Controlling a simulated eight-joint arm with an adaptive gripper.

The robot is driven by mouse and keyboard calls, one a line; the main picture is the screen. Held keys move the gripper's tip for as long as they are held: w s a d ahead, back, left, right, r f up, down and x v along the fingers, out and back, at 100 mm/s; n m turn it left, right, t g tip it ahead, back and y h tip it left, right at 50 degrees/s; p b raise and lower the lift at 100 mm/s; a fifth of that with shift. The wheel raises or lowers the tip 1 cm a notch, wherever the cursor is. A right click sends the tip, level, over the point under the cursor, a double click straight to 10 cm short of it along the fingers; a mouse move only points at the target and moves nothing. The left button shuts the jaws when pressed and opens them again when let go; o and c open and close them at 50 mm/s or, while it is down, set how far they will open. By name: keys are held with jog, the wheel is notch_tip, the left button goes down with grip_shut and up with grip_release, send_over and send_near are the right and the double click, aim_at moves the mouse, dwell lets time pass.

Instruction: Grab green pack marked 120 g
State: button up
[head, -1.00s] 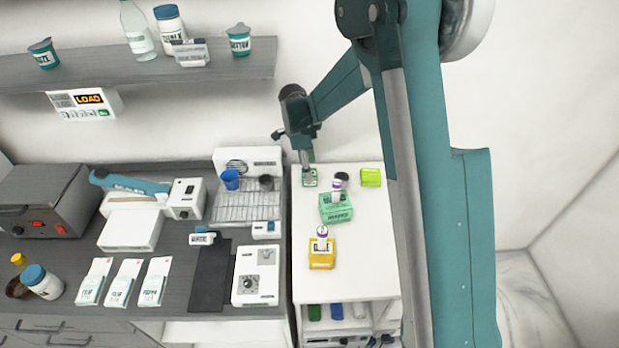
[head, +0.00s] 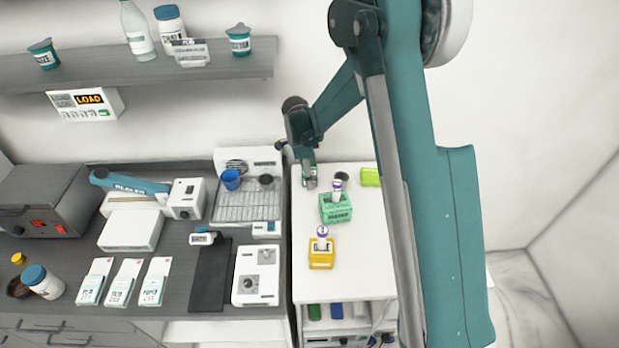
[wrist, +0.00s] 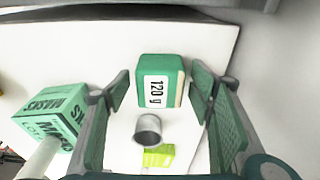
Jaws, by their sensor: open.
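The green pack (wrist: 161,84) bears a white label reading "120 g". In the wrist view it stands on the white cart top, ahead of and between the fingers of my gripper (wrist: 158,88). The fingers are open, one on each side, with gaps to the pack. In the head view the pack (head: 310,183) shows only partly at the far left corner of the cart, below my gripper (head: 309,172), which hides much of it. I cannot tell from the head view how far the fingers reach down.
A green masks box (wrist: 52,118) with a bottle on it, a dark round cup (wrist: 148,130) and a lime green pack (wrist: 158,156) stand near. A yellow box (head: 321,254) sits further front on the white cart top (head: 355,270). The counter with appliances is to the left.

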jog(key=c, duration=1)
jog(key=shift+r, duration=0.1)
jog(key=shift+r, duration=4.9)
